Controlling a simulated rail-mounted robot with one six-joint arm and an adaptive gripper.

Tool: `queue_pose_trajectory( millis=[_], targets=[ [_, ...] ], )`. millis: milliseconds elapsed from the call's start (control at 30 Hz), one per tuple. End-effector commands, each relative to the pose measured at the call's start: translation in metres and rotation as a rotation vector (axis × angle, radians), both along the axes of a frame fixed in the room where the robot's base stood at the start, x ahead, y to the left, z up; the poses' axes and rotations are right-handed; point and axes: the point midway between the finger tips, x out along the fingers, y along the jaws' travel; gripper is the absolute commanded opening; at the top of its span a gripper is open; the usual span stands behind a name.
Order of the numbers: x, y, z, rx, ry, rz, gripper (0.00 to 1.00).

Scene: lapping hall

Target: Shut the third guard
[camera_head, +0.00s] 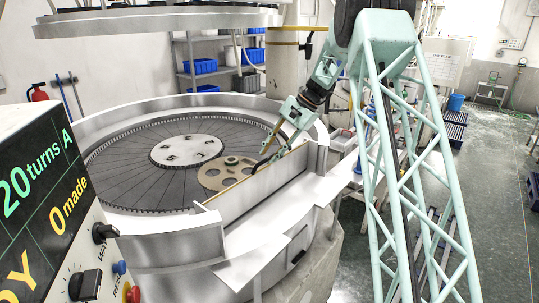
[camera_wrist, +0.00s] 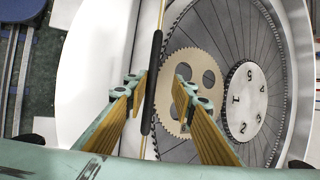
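A pale guard panel (camera_head: 258,188) with a tan upper edge stands upright at the near right rim of the round lapping machine. Its black bar handle (camera_wrist: 152,85) runs along the thin guard edge in the wrist view. My gripper (camera_head: 270,148) is over this edge in the head view. In the wrist view my gripper (camera_wrist: 157,84) is open, with one yellow-padded finger on each side of the black handle and gaps visible beside it. I cannot tell which number this guard bears.
A toothed tan carrier disc (camera_head: 228,173) lies on the grooved plate (camera_head: 120,165) beside a white numbered hub (camera_head: 187,150). A control console (camera_head: 60,215) stands at the left. A raised upper plate (camera_head: 150,22) hangs above. Open floor (camera_head: 500,200) lies at the right.

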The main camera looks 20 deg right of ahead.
Motion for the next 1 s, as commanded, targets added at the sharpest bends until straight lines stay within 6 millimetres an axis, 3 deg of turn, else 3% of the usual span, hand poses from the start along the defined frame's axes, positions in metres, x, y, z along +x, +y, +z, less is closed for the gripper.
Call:
queue_pose_trajectory(
  millis=[700, 1000],
  targets=[
    [-0.012, -0.047, 0.075, -0.002, -0.005, -0.001, 0.22],
    [-0.016, -0.059, 0.095, -0.001, -0.003, 0.0, 0.22]
  ],
)
